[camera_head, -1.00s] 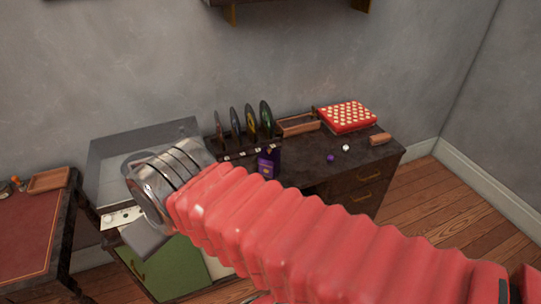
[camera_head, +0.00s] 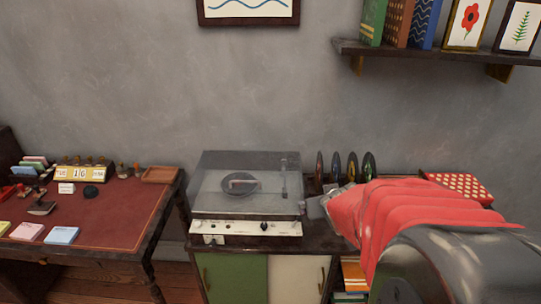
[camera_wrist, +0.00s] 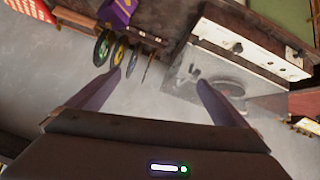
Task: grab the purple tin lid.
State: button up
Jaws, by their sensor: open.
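A purple tin (camera_wrist: 117,12) with yellow marks shows at the top of the wrist view, partly cut off by the frame edge. I cannot make out its lid as a separate part. In the head view the tin does not show; my red-sleeved arm covers that part of the cabinet. My gripper (camera_wrist: 158,77) is open, with its two fingers wide apart and nothing between them. In the wrist view the tin lies beyond the left fingertip, apart from it.
A rack of several discs (camera_head: 352,168) stands beside a record player (camera_head: 246,228) with a clear cover. A red box with pale dots (camera_head: 463,182) is at the right. A red-topped desk (camera_head: 120,205) stands left. A wall shelf (camera_head: 430,52) hangs above.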

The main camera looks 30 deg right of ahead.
jog(key=s+d+f+m+t, duration=0.1)
jog(key=s+d+f, duration=0.3)
jog(key=d, duration=0.3)
jog(key=s+d+f+m+t+h, duration=0.1)
jog(key=s+d+f+t, duration=0.1)
jog(key=s+d+f, duration=0.3)
jog(key=d+f, duration=0.1)
jog(key=d, duration=0.2)
jog(key=shift+f, duration=0.3)
jog(key=shift+s, duration=0.1)
jog(key=x, duration=0.8)
jog(key=shift+w+d, duration=0.15)
jog(key=shift+w, duration=0.2)
jog(key=shift+x, duration=2.6)
jog(key=shift+r, duration=0.1)
jog(key=shift+c, duration=0.2)
